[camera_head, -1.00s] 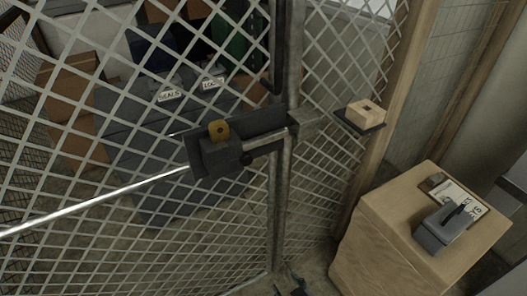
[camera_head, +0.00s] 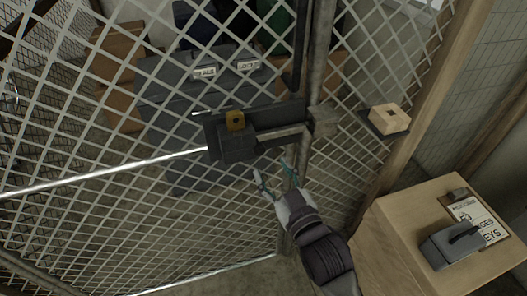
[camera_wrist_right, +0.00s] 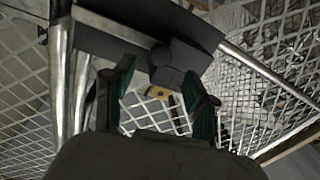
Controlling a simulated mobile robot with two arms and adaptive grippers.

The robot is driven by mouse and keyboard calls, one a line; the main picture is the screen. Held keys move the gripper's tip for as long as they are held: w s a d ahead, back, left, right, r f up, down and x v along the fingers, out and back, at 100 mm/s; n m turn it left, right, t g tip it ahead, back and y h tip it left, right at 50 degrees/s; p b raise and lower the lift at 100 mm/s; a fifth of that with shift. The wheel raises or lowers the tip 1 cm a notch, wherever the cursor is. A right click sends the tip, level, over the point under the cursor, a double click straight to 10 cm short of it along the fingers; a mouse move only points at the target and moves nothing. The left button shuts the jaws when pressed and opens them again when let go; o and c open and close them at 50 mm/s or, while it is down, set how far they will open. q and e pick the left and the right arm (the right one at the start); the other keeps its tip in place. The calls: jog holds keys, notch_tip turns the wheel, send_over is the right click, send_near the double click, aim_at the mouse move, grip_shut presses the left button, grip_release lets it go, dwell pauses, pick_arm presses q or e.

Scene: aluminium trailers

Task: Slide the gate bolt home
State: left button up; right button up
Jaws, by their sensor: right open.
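The gate bolt (camera_head: 285,133) is a grey metal rod with a bend, beside a dark block (camera_head: 236,148) on a dark plate (camera_head: 270,117) on the mesh gate. A brass tab (camera_head: 235,120) with a hole stands above the block. A grey keeper (camera_head: 323,120) sits on the post to the right; I cannot tell how far the rod reaches into it. My right gripper (camera_head: 274,181) is open and empty, just below the bolt, apparently apart from it. In the wrist view, the brass tab (camera_wrist_right: 159,93) shows between its fingers (camera_wrist_right: 163,100). My left gripper is not in view.
A small wooden block (camera_head: 388,117) rests on a dark shelf at the right. Grey bins (camera_head: 205,100) stand behind the mesh.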

aim_at(261, 152)
jog(key=x, duration=0.5)
jog(key=shift+w+a+p, duration=0.15)
jog(key=shift+w+p, duration=0.2)
jog(key=shift+p, duration=0.05)
grip_shut()
